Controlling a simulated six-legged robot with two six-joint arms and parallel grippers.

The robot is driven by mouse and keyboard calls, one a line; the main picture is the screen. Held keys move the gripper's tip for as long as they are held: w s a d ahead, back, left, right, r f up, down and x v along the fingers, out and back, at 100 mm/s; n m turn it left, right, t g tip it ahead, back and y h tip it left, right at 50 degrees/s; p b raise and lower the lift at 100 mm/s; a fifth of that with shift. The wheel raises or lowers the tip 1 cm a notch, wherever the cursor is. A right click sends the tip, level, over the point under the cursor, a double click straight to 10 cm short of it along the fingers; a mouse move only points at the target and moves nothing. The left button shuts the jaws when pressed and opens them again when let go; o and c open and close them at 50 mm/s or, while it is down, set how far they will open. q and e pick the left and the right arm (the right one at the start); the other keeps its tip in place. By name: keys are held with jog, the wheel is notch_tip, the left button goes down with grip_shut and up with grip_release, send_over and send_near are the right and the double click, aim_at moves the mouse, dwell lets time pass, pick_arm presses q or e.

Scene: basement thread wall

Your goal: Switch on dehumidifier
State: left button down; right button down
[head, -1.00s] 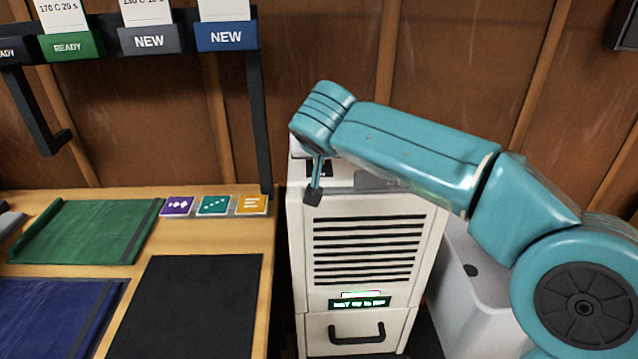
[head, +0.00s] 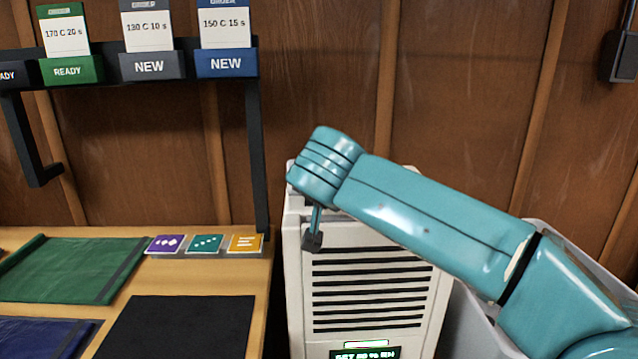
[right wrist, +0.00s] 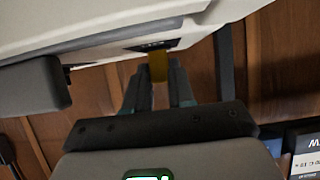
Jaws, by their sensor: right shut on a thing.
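The dehumidifier (head: 367,325) is the white cabinet with dark slats, right of the bench in the head view. A green-lit display (head: 365,354) on its front is cut by the frame's lower edge; its small text is hard to read. My right arm reaches over its top, and its wrist hides the gripper's fingers there. In the right wrist view my right gripper (right wrist: 159,74) is shut on a yellow piece (right wrist: 158,66) beside a dark panel (right wrist: 150,45) on the white casing. I cannot tell exactly what the piece is. My left gripper is not in view.
The wooden bench (head: 262,295) at left carries green, blue and black sheets and several coloured tiles (head: 205,244). A dark rack (head: 150,66) with order cards stands above it. A pale bin (head: 470,325) stands right of the dehumidifier. A wood-panelled wall is behind.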

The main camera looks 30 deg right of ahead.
jog(key=c, duration=1)
grip_release()
jog(key=shift+o, duration=0.2)
jog(key=p+v, duration=0.1)
jog(key=v, duration=1.5)
jog(key=shift+s+p, duration=0.15)
jog(key=shift+p, duration=0.2)
jog(key=shift+r, duration=0.1)
